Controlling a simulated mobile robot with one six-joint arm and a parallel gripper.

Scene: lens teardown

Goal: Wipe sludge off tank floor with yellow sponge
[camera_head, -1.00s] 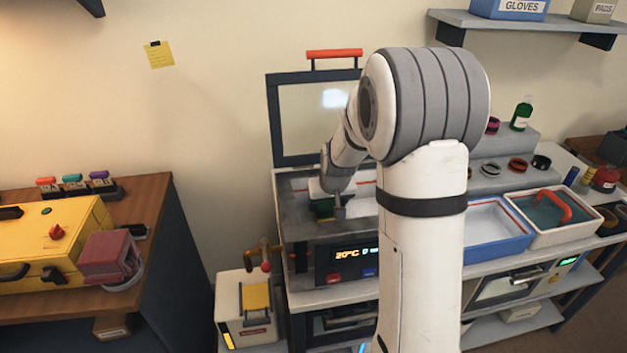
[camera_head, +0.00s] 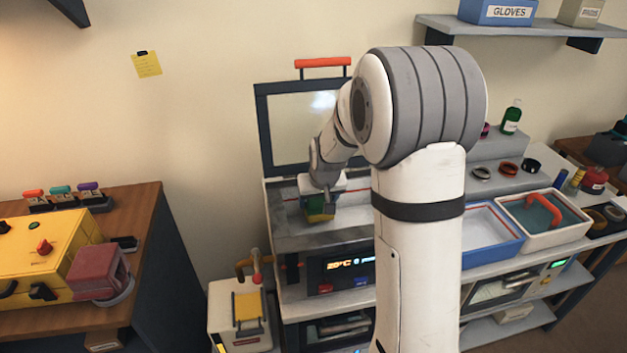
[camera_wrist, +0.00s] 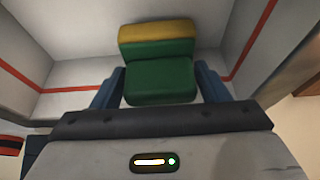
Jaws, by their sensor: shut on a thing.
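My gripper (camera_wrist: 160,92) is shut on the sponge, with one blue finger on each side of it in the wrist view. The sponge (camera_wrist: 160,80) has a green part near the gripper and a yellow part on the far side. In the head view my gripper (camera_head: 319,200) holds the sponge (camera_head: 318,214) at the tank opening. The tank (camera_head: 290,243) has a raised lid (camera_head: 300,120) with a red handle. In the wrist view, the tank's pale inner walls with a red line (camera_wrist: 75,88) surround the sponge. I cannot make out sludge, and cannot tell whether the sponge touches the floor.
A blue-rimmed tray (camera_head: 492,236) and a white tray (camera_head: 545,222) with a red handle stand right of my arm. A white box (camera_head: 238,315) stands left of the tank. A yellow case (camera_head: 45,250) is on the left table. My arm hides part of the bench.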

